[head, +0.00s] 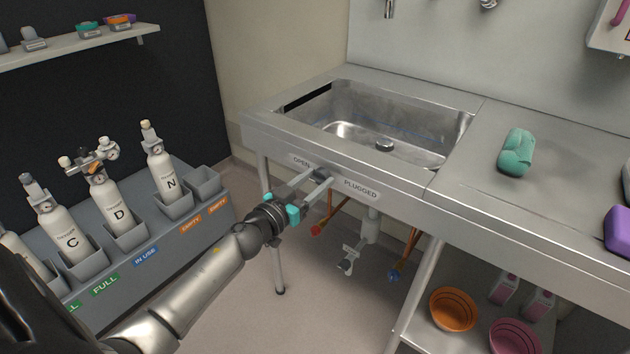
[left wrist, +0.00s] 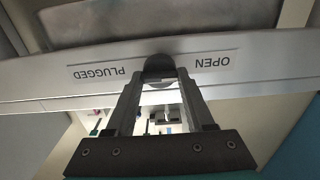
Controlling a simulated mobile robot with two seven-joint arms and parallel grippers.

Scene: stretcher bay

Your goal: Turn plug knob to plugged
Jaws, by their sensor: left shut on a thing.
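The plug knob (head: 321,174) is a small dark knob on the front edge of the steel sink, between the printed words OPEN (head: 301,161) and PLUGGED (head: 360,189). My left gripper (head: 318,183) reaches it from the front and is shut on it. In the left wrist view the dark round knob (left wrist: 159,66) sits between the fingertips of the gripper (left wrist: 160,75), with the labels upside down on either side. Which way the knob points cannot be told. The plug (head: 384,145) stands in the basin (head: 345,118). My right gripper is not in view.
A grey rack (head: 150,245) with several gas cylinders stands at the left. A green sponge-like item (head: 516,152) and a purple item (head: 619,230) lie on the drainboard. Taps and pipes (head: 347,258) hang under the sink. An orange bowl (head: 452,310) is on the lower shelf.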

